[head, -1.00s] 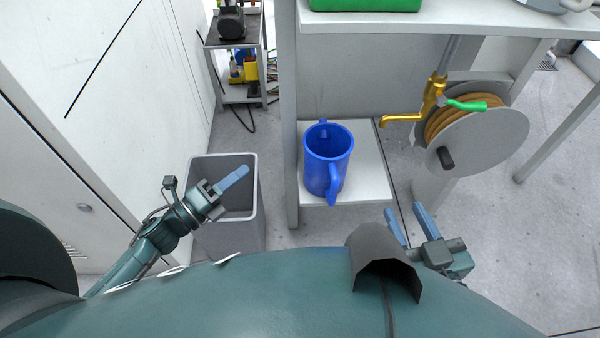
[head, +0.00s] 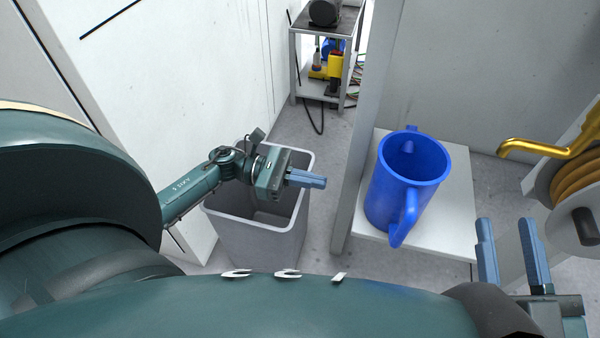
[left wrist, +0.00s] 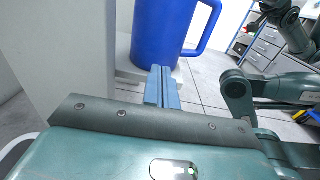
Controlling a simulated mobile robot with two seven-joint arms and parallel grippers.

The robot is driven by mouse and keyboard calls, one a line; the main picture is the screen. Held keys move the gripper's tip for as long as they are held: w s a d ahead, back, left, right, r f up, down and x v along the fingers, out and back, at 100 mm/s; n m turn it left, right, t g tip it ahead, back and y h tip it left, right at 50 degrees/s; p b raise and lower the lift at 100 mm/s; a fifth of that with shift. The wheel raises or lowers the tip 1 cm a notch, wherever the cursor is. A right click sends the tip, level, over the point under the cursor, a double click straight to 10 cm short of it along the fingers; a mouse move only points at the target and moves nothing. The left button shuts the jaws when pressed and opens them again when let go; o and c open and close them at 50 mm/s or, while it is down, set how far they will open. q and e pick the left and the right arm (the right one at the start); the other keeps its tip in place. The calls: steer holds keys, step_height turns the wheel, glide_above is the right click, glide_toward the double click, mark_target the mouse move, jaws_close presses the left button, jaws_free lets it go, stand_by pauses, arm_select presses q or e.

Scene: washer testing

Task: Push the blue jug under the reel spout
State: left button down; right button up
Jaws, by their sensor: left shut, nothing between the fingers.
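The blue jug (head: 385,200) stands upright on a low white shelf (head: 455,215), its handle towards me. In the left wrist view the jug (left wrist: 160,35) is just beyond my left fingertips (left wrist: 163,72), its handle to the right. In the head view my left gripper (head: 322,182) is shut and empty, left of the jug and apart from it, over the bin. The brass reel spout (head: 540,149) is to the right of the jug, which is not beneath it. My right gripper (head: 507,222) is open and empty, right of the jug, below the spout in the picture.
A white upright panel (head: 357,170) edges the shelf on the left, between my left gripper and the jug in the head view. A grey bin (head: 255,245) stands left of it. The hose reel (head: 577,182) is at the right edge. A small cart (head: 322,60) is behind.

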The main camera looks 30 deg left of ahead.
mark_target(369, 191)
arm_select(q)
steer(key=b+x, duration=0.1)
steer(key=x, duration=0.7)
steer(key=shift+d, duration=0.2)
arm_select(e)
steer(key=shift+w+d+r+n+t+y, duration=0.1)
steer(key=shift+w+r+n+t+y, duration=0.05)
steer(key=shift+r+n+t+y, duration=0.15)
steer(key=shift+w+r+n+t+y, duration=0.1)
steer(key=shift+w+r+n, duration=0.1)
steer(key=shift+r, duration=0.2)
